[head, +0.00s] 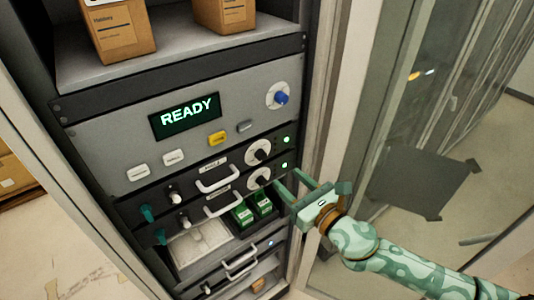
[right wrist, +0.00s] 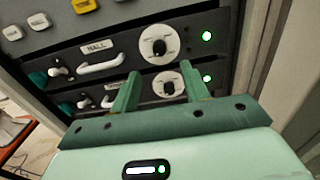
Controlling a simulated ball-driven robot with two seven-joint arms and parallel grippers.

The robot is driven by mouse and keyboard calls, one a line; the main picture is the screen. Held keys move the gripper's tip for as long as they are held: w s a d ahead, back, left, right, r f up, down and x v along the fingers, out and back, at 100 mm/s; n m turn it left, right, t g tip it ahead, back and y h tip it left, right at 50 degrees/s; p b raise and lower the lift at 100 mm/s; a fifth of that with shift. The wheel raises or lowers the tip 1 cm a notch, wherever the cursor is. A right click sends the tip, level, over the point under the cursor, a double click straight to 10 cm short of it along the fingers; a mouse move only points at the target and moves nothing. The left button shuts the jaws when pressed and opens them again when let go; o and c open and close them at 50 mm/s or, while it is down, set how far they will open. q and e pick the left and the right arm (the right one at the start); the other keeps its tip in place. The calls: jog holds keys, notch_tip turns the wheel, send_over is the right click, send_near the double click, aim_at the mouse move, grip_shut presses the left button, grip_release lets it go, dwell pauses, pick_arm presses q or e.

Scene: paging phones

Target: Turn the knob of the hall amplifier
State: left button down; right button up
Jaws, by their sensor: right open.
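The hall amplifier is the upper of two dark rack units; its HALL label (right wrist: 97,47) reads clearly in the right wrist view. Its knob (head: 258,152) is black on a white round dial, and it also shows in the right wrist view (right wrist: 159,46). A green light is lit to its right. My right gripper (head: 286,179) is open and empty, in front of the rack's right side. In the right wrist view its fingertips (right wrist: 159,73) appear just below the hall knob, on either side of the lower unit's knob (right wrist: 168,88). Contact cannot be told. My left gripper is out of view.
The lower unit has a similar dial, handle and green light (head: 285,165). Above, a grey panel carries a READY display (head: 185,116), buttons and a blue knob (head: 281,98). Green boxes (head: 242,215) sit below. A glass door (head: 390,110) stands open at right.

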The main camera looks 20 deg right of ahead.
aim_at(263, 157)
jog(key=p+x, duration=0.1)
jog(key=x, duration=0.8)
jog(key=shift+w+a, duration=0.15)
jog(key=shift+w, duration=0.15)
jog(key=shift+c, duration=0.4)
jog(key=c, duration=0.9)
